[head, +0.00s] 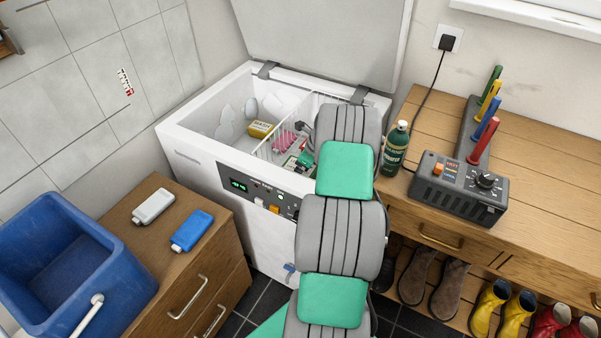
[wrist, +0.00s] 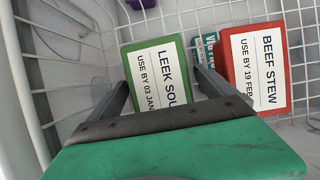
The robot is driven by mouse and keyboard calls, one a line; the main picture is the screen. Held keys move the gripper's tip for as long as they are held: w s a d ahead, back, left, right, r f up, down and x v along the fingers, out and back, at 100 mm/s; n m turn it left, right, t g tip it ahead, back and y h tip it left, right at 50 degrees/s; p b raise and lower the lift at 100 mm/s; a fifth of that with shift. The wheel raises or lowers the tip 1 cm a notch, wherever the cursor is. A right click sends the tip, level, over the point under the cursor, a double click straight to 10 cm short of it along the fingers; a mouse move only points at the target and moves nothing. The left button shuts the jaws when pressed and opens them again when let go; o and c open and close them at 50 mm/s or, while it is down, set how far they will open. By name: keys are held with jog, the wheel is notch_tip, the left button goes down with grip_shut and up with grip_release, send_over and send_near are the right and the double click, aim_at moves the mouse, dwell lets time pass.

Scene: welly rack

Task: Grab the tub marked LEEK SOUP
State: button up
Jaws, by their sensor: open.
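The green tub (wrist: 184,60) with a white label reading LEEK SOU..., USE BY 03 JAN lies in the chest freezer in the wrist view. The lower end of its label is hidden by my gripper. My gripper (wrist: 160,84) is open, with its two dark fingers on either side of the tub's visible part. I cannot tell how deep the fingers reach beside it. A red tub (wrist: 280,75) marked BEEF STEW lies just to the right.
A small teal packet (wrist: 200,50) sits between the two tubs. White wire basket walls (wrist: 28,75) run along the left and back. A yellow box (head: 262,129) and a pink bag (head: 284,140) lie in the freezer. A green bottle (head: 395,150) stands right of my arm.

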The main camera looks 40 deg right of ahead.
jog(key=c, duration=2)
jog(key=shift+r, duration=0.1)
